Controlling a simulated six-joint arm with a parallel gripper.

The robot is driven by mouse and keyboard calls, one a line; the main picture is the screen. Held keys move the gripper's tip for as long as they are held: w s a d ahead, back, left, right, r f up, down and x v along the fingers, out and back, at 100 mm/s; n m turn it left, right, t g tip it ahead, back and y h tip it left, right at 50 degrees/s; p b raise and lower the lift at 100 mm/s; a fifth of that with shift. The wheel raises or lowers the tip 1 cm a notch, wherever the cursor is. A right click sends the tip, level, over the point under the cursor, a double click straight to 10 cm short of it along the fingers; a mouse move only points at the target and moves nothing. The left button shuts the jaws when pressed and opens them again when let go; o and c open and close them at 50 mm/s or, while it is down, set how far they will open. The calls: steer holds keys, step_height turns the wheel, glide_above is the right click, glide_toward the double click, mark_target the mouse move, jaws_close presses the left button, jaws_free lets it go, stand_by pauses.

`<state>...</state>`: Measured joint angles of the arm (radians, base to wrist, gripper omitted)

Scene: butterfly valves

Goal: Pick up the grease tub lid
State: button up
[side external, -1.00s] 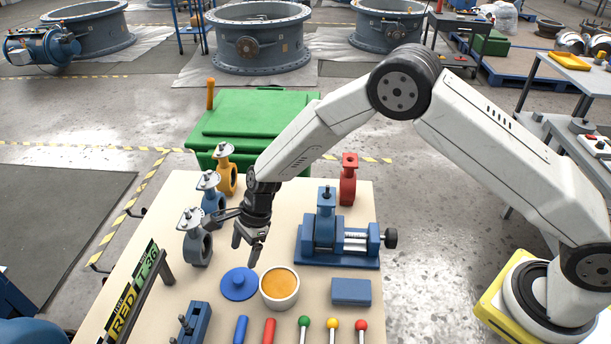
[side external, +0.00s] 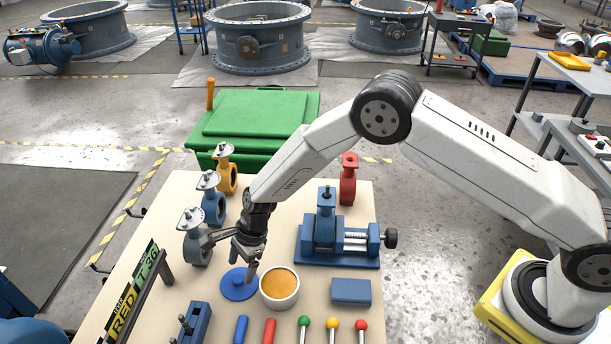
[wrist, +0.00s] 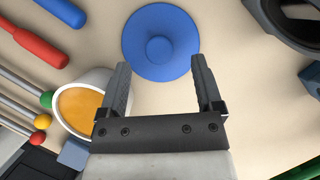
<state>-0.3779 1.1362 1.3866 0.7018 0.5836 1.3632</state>
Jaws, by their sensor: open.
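The blue grease tub lid (side external: 239,285) lies flat on the table, a round disc with a raised knob in its centre. In the wrist view the lid (wrist: 160,41) is at the top middle, just beyond my fingertips and roughly between their lines. The white tub with orange grease (side external: 279,288) stands open just to the lid's right; in the wrist view the tub (wrist: 80,106) is beside my left finger. My gripper (side external: 243,277) points down above the lid, open and empty. The wrist view shows its two fingers (wrist: 160,72) spread apart. The exact height above the lid is unclear.
Grey-blue and orange valves (side external: 213,206) stand along the left edge. A blue vise (side external: 340,241) and a blue block (side external: 351,291) are to the right. Blue and red handles (side external: 269,331) and ball-topped rods (side external: 332,325) lie in front. A sign rack (side external: 130,300) stands at left.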

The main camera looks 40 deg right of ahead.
mark_target(239, 277)
steer(key=shift+x, duration=1.55)
jaws_close()
